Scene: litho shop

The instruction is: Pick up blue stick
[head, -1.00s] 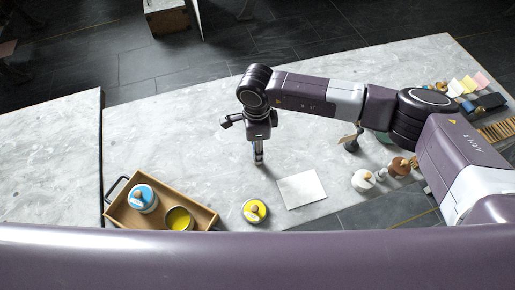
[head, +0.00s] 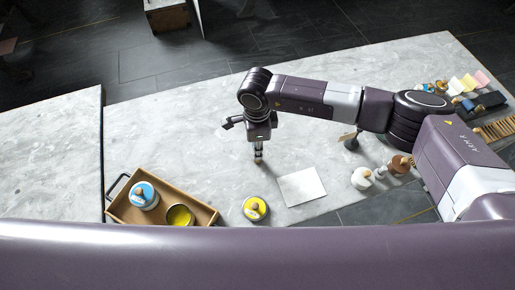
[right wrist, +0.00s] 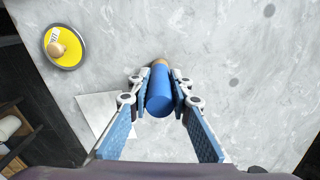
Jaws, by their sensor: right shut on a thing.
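The blue stick (right wrist: 160,98) is a short blue cylinder with a tan end, seen in the right wrist view. My right gripper (right wrist: 160,92) is shut on it, with one blue-padded finger on each side. I cannot tell whether that end touches the table. My left gripper is not in view.
A wooden tray (head: 205,209) holds a blue-lidded tin (head: 144,195) and an open yellow tin (head: 180,216). A yellow-lidded tin (head: 255,208) and a white sheet (head: 302,187) lie nearby. Small tools crowd the right side. The table's middle-left is clear.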

